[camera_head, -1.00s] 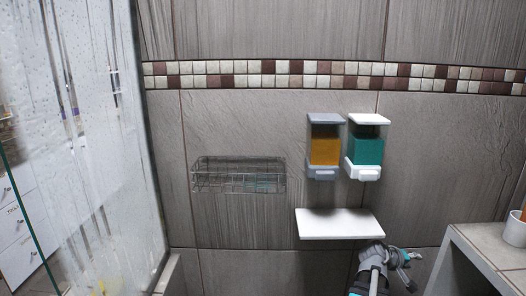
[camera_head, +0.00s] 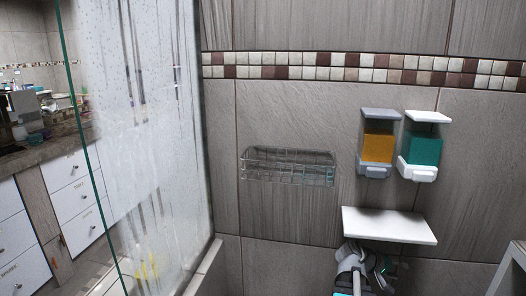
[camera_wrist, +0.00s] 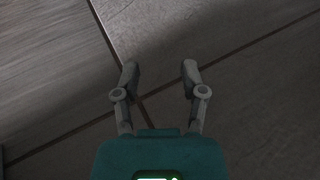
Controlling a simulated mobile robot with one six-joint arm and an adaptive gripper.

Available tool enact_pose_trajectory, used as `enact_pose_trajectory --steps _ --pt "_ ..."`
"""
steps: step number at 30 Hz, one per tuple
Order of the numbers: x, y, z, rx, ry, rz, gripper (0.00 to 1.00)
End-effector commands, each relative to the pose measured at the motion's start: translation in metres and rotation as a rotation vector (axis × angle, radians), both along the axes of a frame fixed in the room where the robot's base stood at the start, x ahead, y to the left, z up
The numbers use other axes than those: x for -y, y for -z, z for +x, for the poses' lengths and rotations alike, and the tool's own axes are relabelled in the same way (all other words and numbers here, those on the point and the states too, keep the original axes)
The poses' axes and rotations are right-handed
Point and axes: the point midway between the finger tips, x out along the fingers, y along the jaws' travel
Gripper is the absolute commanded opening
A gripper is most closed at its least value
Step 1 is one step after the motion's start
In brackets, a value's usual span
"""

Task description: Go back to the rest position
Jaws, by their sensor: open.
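My gripper (camera_wrist: 160,74) shows in the wrist view with its two fingers apart and nothing between them. Beyond the fingers is only grey tile with dark grout lines. In the head view my arm shows at the bottom, just below the white shelf (camera_head: 389,225) on the wall; the fingertips are hard to make out there.
A wire basket (camera_head: 288,167) hangs on the tiled wall, left of an orange soap dispenser (camera_head: 378,147) and a teal one (camera_head: 424,151). A wet glass panel (camera_head: 150,120) stands at left, with white drawers (camera_head: 75,205) beyond. A pale ledge (camera_head: 510,272) is at lower right.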

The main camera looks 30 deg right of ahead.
Motion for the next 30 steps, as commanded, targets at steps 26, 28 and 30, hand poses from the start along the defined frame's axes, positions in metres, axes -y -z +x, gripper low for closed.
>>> enact_pose_trajectory --steps 26,28,30 --pt "-0.188 -0.081 0.135 0.195 -0.190 0.440 0.55" --pt "-0.208 -0.088 0.144 0.202 -0.207 0.483 0.55" --pt "-0.228 -0.095 0.151 0.207 -0.224 0.524 0.55"
